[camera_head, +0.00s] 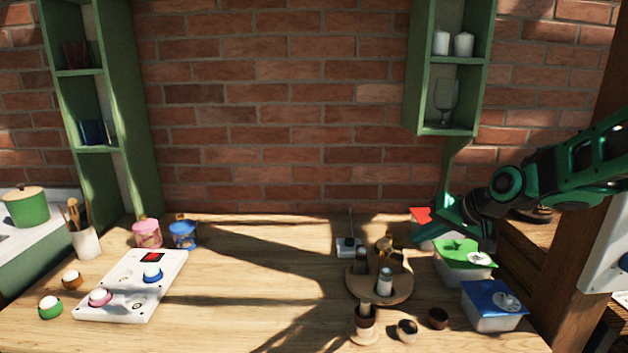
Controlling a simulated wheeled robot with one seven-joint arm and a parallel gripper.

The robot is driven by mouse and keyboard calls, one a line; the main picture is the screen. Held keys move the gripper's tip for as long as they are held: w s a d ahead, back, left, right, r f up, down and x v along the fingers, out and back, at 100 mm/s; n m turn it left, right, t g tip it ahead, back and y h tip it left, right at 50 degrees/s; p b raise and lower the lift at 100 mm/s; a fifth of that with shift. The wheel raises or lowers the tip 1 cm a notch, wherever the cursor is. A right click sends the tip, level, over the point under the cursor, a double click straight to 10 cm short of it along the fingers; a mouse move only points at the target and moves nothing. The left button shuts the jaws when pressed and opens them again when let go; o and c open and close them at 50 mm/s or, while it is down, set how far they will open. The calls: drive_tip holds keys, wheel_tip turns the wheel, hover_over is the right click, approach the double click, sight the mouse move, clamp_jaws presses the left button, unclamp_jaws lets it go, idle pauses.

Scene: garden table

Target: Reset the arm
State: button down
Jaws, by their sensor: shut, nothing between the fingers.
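My gripper (432,232) is at the right side of the table, at the end of my green and black arm that reaches in from the right edge. Its fingers are shut with nothing between them. It hangs near the container with the red lid (423,216) and the container with the green lid (461,252), partly covering both from view. I cannot tell how high it is above them, or whether it touches either.
A container with a blue lid (493,306) stands at the front right. A round wooden stand (400,294) holds several small items. A white panel (130,290) with buttons lies at left, near pink (147,233) and blue (183,233) jars. The table's middle is clear.

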drive_tip(key=s+d+f+g+h, duration=0.1)
drive_tip(key=s+d, duration=0.2)
drive_tip(key=s, duration=0.2)
drive_tip(key=s+d+m+g+h, duration=0.1)
drive_tip(key=s+d, duration=0.2)
drive_tip(key=s, duration=0.2)
drive_tip(key=s+d+f+g+h, duration=0.1)
drive_tip(key=s+d, duration=0.2)
drive_tip(key=s, duration=0.2)
drive_tip(key=shift+s+d+f+m+h, duration=0.3)
drive_tip(key=shift+s+d+h, duration=0.05)
drive_tip(key=shift+d+h, duration=0.05)
drive_tip(key=s+d+f+m+g, duration=0.1)
drive_tip(key=s+d+g, duration=0.1)
drive_tip(key=s, duration=0.8)
drive_tip(key=s+d+m+g, duration=0.1)
drive_tip(key=s+d+g, duration=0.1)
drive_tip(key=s, duration=0.9)
drive_tip(key=shift+d+f+m+h, duration=0.35)
drive_tip(key=shift+f+m+h, duration=0.05)
